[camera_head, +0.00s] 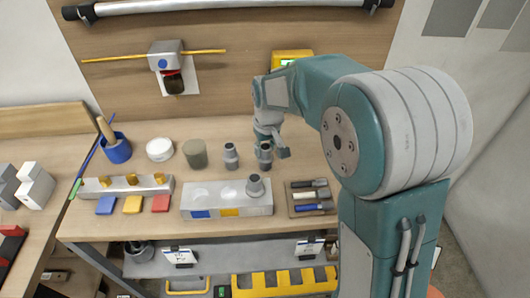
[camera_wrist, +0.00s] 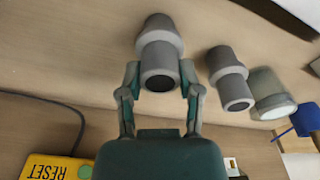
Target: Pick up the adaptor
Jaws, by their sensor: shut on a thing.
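My gripper (camera_wrist: 160,80) is shut on a grey stepped adaptor (camera_wrist: 159,45), with one finger on each side of it. In the head view, my gripper (camera_head: 267,140) is over the back of the table and the held adaptor (camera_head: 265,157) shows just under it. I cannot tell whether its base touches the table. A second, similar adaptor (camera_head: 231,156) stands upright just to the left; it also shows in the wrist view (camera_wrist: 230,78). A third adaptor (camera_head: 255,186) sits at the right end of a grey block (camera_head: 235,203).
A grey-green cylinder (camera_head: 195,154), a white round piece (camera_head: 160,149) and a blue cup (camera_head: 117,150) stand farther left. A tool tray (camera_head: 291,206) lies at the right. A yellow reset box (camera_wrist: 50,167) is close to my gripper. A metal bar (camera_head: 125,189) lies at the left.

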